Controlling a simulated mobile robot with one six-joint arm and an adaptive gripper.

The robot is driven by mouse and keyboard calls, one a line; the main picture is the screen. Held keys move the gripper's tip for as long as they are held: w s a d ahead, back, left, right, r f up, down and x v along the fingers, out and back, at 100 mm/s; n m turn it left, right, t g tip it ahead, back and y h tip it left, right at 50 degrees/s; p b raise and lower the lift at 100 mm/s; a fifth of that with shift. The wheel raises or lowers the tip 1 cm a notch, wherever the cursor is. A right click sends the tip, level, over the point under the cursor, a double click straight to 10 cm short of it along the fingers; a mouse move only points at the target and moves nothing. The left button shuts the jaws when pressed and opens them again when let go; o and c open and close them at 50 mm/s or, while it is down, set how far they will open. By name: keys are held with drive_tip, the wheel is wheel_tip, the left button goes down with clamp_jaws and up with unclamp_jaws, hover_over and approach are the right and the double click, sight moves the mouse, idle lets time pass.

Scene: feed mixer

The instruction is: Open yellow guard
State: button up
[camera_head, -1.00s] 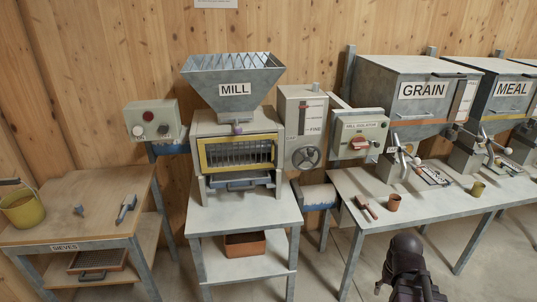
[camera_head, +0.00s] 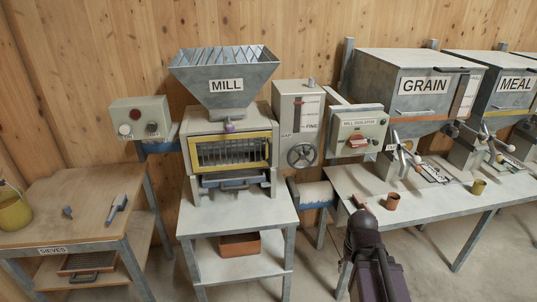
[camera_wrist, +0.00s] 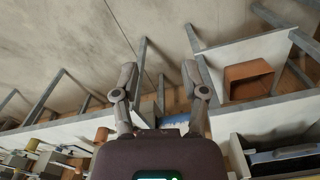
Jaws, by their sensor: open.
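The yellow guard (camera_head: 207,153) is a yellow frame with bars behind it on the front of the mill (camera_head: 228,122). It looks closed, standing upright against the opening. In the head view my arm rises at the lower right, in front of the right table and well away from the guard. The guard itself cannot be made out in the wrist view.
The mill stand (camera_head: 237,221) has a lower shelf with a brown-red box (camera_head: 240,245). The mill isolator (camera_head: 357,130) and a handwheel (camera_head: 301,155) are right of the guard. A control box (camera_head: 139,117) is left. A brown cup (camera_head: 392,202) stands on the right table. Floor before the stand is clear.

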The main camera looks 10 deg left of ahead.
drive_tip(key=shift+a, duration=0.2)
drive_tip(key=w+a+r+n+t+y+b, duration=0.3)
drive_tip(key=w+a+n+t+y, duration=0.35)
drive_tip(key=w+a, duration=0.8)
drive_tip(key=w+a+r+t+y+b, duration=0.1)
drive_tip(key=w+a+r+t, duration=0.2)
drive_tip(key=w, duration=0.4)
drive_tip(key=w+a+r+t+y+b, duration=0.1)
drive_tip(key=w+a+r+t+b, duration=0.1)
drive_tip(key=w+a+r+t, duration=0.2)
drive_tip(key=shift+w+r+m+t, duration=0.45)
drive_tip(key=shift+w+r+t, duration=0.7)
drive_tip(key=shift+w, duration=0.55)
drive_tip(key=shift+a, duration=0.1)
